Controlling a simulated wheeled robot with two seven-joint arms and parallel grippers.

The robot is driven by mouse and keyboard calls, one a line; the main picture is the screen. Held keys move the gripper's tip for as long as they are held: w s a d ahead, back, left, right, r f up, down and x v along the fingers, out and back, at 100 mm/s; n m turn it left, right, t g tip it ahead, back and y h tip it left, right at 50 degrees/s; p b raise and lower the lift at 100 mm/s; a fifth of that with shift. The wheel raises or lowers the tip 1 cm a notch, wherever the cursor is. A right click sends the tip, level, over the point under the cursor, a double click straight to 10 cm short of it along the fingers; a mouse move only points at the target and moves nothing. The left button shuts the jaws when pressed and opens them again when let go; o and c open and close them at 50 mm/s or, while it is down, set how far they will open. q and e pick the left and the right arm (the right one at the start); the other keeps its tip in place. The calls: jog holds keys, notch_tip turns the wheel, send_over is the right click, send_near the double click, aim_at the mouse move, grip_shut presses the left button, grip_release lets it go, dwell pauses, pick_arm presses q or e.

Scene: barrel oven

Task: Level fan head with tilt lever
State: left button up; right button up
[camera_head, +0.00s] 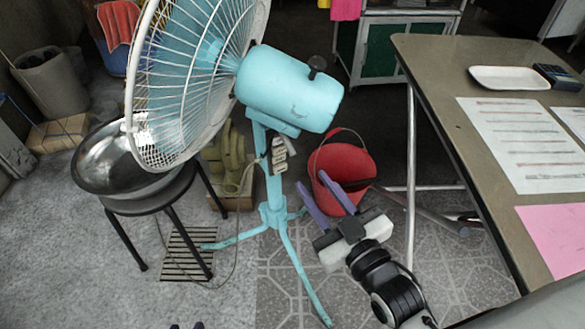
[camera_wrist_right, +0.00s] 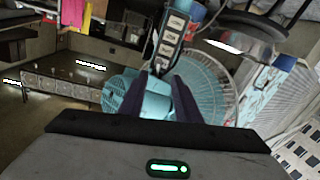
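The light-blue fan has a round motor housing (camera_head: 288,88) and a white wire grille (camera_head: 188,75) facing left. Its housing slopes down toward the right, so the head is tilted. A dark knob (camera_head: 316,65) stands on the housing. A button panel (camera_head: 279,155) is on the post, also in the right wrist view (camera_wrist_right: 172,40). I cannot clearly make out a separate tilt lever. My right gripper (camera_head: 312,180) is open and empty, below and right of the housing, pointing up-left. Its fingers (camera_wrist_right: 160,80) frame the blue fan in the wrist view. Two left gripper tips (camera_head: 186,326) show apart at the bottom edge.
A red bucket (camera_head: 352,160) stands behind my right gripper. A table (camera_head: 440,75) with papers fills the right side. A metal bowl (camera_head: 105,165) sits on a black stool (camera_head: 165,198) at left. The fan's legs (camera_head: 298,265) spread over the floor.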

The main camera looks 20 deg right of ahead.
aim_at(290, 147)
jog(key=w, duration=0.3)
jog(key=w+a+b, duration=0.1)
jog(key=w, duration=0.6)
jog(key=shift+w+a+r+b, duration=0.25)
jog(key=shift+r+b, duration=0.05)
jog(key=shift+b, duration=0.1)
jog(key=shift+c, duration=0.2)
grip_shut()
